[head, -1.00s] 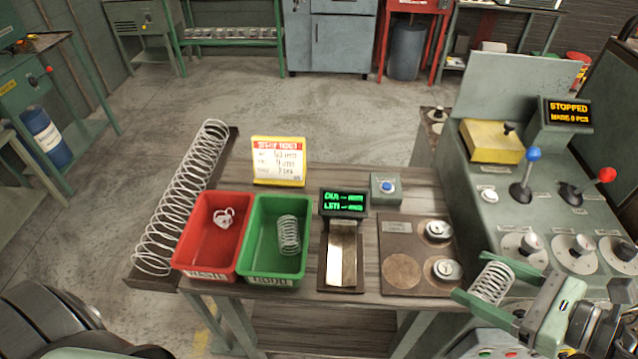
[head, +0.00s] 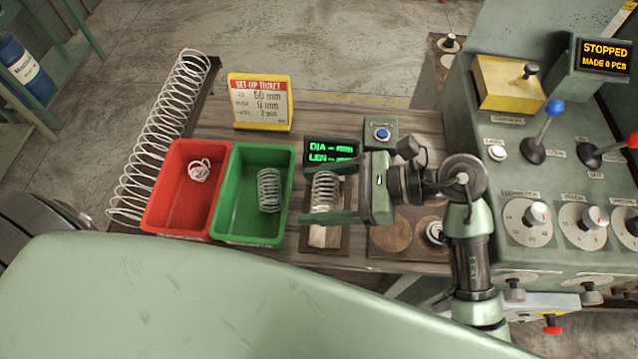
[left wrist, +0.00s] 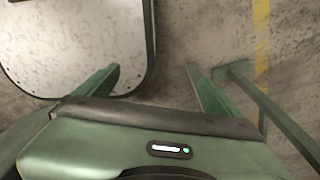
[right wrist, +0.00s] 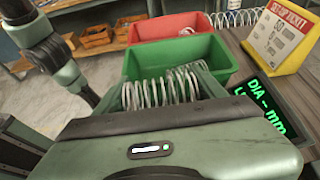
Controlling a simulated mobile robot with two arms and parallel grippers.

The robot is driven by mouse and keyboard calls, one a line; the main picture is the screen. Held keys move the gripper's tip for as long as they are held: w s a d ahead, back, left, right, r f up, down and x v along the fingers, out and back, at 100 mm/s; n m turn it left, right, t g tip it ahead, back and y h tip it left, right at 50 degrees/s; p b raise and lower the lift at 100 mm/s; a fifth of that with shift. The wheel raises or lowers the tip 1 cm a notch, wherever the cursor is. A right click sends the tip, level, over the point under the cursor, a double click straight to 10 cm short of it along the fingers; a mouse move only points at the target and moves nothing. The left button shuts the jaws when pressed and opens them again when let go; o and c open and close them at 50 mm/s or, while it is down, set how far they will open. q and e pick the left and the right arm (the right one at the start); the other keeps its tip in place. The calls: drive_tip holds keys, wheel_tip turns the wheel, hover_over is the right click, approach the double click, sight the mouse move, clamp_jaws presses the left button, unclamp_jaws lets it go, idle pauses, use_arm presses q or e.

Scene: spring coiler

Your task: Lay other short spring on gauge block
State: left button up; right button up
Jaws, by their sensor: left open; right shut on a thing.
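My right gripper (head: 328,193) is shut on a short spring (head: 325,190), its two fingers on either side of the coils. The spring is over the gauge block (head: 318,236), a pale plate in a dark frame below the green readout (head: 330,152). I cannot tell whether the spring touches the block. The held spring also shows in the right wrist view (right wrist: 165,90). Another short spring (head: 269,190) lies in the green bin (head: 228,215). My left gripper (left wrist: 152,78) is open and empty above the floor in the left wrist view.
A red bin (head: 178,212) with a tangled wire piece stands left of the green bin, beside a long spring (head: 160,135). A yellow ticket stand (head: 260,102) and a blue button (head: 382,134) are behind. The control console (head: 530,180) is at right.

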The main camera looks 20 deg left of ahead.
wheel_tip(320, 180, down, 5)
drive_tip(key=shift+w+r+b, duration=0.15)
drive_tip(key=shift+b, duration=1.05)
drive_tip(key=shift+f+b, duration=0.35)
drive_tip(key=shift+b, duration=0.05)
drive_tip(key=shift+f+b, duration=0.45)
use_arm(q)
drive_tip(key=f, duration=0.1)
drive_tip(key=w+f, duration=0.1)
drive_tip(key=f, duration=0.1)
drive_tip(key=w+f, duration=0.1)
drive_tip(key=shift+f, duration=0.25)
drive_tip(key=shift+s, duration=0.2)
use_arm(e)
drive_tip(key=o, duration=1.5)
drive_tip(key=shift+c, duration=0.2)
